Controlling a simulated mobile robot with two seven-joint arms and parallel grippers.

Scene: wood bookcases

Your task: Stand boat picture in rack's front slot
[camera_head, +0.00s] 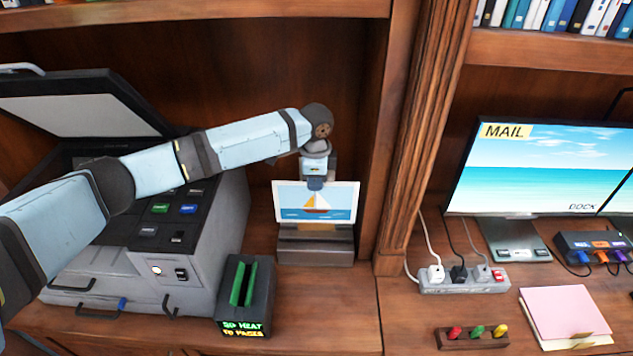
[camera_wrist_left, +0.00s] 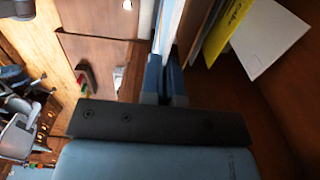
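The boat picture (camera_head: 343,203), a pale-framed sailboat on blue water, is upright above the wooden rack (camera_head: 316,256) in the head view. Whether its bottom edge sits in the front slot or hovers just above it, I cannot tell. My left gripper (camera_head: 315,184) reaches down to the picture's top middle and appears shut on it. In the left wrist view the picture shows edge-on as a thin pale strip (camera_wrist_left: 170,28) between the blue fingers (camera_wrist_left: 166,80). The rack's slots are mostly hidden. My right gripper is in neither view.
A grey copier (camera_head: 200,240) with a raised lid stands left of the rack. A black box with green slots (camera_head: 245,292) is in front of it. A wood pillar (camera_head: 430,130) rises to the right. A power strip (camera_head: 464,280) lies beyond. Yellow (camera_wrist_left: 226,32) and white sheets (camera_wrist_left: 262,38) show in the wrist view.

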